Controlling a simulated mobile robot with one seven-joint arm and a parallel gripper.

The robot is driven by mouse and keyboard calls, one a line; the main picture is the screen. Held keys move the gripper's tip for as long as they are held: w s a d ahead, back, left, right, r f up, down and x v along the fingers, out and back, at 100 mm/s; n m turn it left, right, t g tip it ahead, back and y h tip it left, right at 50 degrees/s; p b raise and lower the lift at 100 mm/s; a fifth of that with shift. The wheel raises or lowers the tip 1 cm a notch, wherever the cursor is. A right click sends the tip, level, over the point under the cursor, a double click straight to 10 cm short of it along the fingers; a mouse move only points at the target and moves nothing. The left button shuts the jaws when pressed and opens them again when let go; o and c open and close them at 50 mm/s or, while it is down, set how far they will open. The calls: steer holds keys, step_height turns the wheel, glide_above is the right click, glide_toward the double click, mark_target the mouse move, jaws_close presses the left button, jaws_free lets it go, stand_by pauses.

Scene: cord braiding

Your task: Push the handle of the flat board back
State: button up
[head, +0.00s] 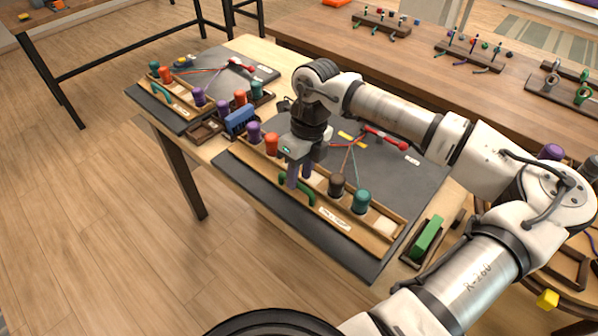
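The near flat dark board (262,190) lies on the wooden table, with a wooden rail along its front side. A green handle (297,191) is on the front of that rail, near its middle. My gripper (300,182) points down right at the handle, with two purple fingers visible and a gap between them. The fingers hide part of the handle and rail; whether they touch the handle is not clear. A second flat board (165,115) at the far left end has its own green handle (160,94).
Coloured cords run to a red clip (385,140) behind. A blue block (239,120) lies between the boards. A green block (427,236) sits at the right. Floor in front is clear.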

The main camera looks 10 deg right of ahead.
step_height(320, 180, up, 14)
steer(key=w+d+b, duration=0.1)
steer(key=d+b, duration=0.1)
steer(key=shift+w+f, duration=0.2)
stand_by(0.6)
